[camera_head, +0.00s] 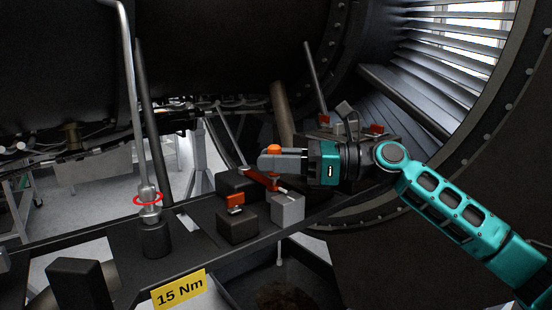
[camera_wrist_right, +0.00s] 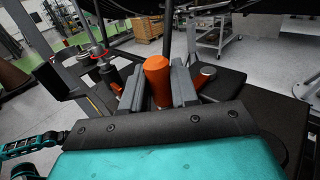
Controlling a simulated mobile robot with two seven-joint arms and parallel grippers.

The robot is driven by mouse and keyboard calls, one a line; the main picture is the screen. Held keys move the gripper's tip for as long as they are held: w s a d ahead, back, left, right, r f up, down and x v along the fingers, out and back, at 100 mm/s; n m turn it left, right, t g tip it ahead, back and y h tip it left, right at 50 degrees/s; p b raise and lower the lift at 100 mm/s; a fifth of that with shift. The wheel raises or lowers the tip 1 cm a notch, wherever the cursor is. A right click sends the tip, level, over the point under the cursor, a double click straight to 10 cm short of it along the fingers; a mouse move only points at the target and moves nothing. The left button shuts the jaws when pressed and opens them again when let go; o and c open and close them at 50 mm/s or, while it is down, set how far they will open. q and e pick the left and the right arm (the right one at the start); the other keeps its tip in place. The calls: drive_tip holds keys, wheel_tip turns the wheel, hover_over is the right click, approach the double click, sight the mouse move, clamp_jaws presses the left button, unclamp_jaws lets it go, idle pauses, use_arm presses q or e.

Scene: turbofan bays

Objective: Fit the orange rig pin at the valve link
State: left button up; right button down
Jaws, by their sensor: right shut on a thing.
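My right gripper (camera_head: 270,158) comes in from the right in the head view, above the dark shelf. It is shut on the orange rig pin (camera_head: 274,148), whose orange top shows between the fingers. In the right wrist view the orange pin (camera_wrist_right: 158,80) stands between the grey fingers, its lower end hidden. A red lever (camera_head: 259,179) lies just below the gripper, among dark and grey blocks. An upright metal rod with a red ring (camera_head: 148,199) stands to the left, apart from the gripper. I cannot tell which part is the valve link.
A dark block with a red clip (camera_head: 236,222) and a grey block (camera_head: 287,208) stand on the shelf close below the gripper. A yellow "15 Nm" label (camera_head: 179,290) is at the front edge. Slanted rods and the engine casing (camera_head: 230,45) rise behind.

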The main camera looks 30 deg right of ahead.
drive_tip(key=shift+f, duration=0.7)
idle(0.4)
drive_tip(key=c, duration=0.8)
unclamp_jaws()
drive_tip(key=shift+d+b, duration=0.1)
drive_tip(key=shift+b, duration=0.25)
drive_tip(key=shift+s+d+f, duration=0.1)
drive_tip(key=shift+s+d, duration=0.35)
drive_tip(key=shift+d, duration=0.05)
drive_tip(key=b+v, duration=0.1)
drive_tip(key=v, duration=1)
drive_tip(key=shift+s+d+r, duration=0.15)
drive_tip(key=shift+r, duration=0.05)
